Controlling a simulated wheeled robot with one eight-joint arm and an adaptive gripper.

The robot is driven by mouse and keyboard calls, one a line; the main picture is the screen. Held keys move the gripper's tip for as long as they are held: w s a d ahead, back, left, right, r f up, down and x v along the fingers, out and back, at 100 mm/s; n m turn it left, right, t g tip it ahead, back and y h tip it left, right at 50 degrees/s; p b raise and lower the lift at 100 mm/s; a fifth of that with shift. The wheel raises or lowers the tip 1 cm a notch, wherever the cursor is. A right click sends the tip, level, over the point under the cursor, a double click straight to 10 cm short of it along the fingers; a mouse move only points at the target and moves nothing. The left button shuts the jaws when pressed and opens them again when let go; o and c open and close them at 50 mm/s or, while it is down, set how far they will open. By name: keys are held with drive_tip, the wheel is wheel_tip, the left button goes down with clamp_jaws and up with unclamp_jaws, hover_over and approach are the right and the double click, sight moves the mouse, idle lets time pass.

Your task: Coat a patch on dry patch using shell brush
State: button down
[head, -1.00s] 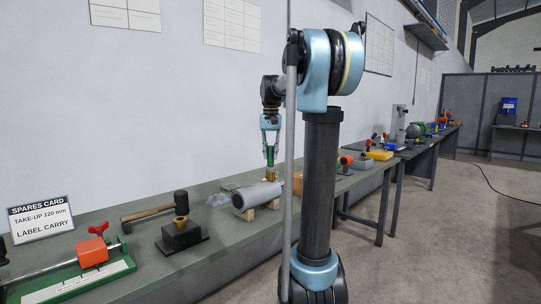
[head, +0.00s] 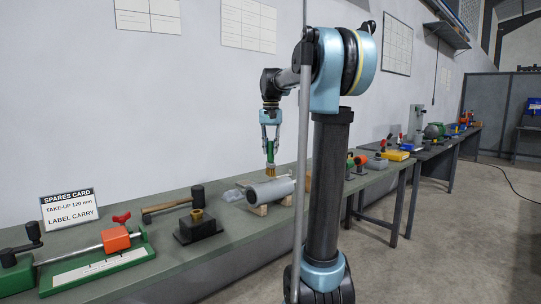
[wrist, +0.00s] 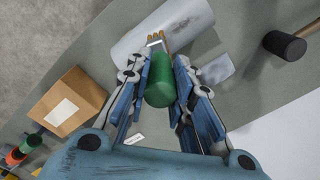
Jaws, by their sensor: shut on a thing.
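My gripper (head: 270,140) is shut on the green handle of the shell brush (wrist: 159,82), which also shows in the head view (head: 270,153). The brush hangs bristles down, its tan bristles pointing at the grey cylindrical shell (head: 275,190). In the wrist view the bristle tips overlap the near edge of the shell (wrist: 190,18). I cannot tell whether they touch it. The shell lies on its side on wooden blocks on the bench. I cannot make out the dry patch.
A cardboard box (wrist: 75,95) with a white label stands beside the shell. A mallet (head: 172,203), a black block with a brass piece (head: 198,228), and a green fixture with an orange block (head: 116,240) lie along the bench (head: 235,245). A clear bag (wrist: 216,70) lies near the shell.

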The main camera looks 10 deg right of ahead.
drive_tip(key=shift+r, duration=2.8)
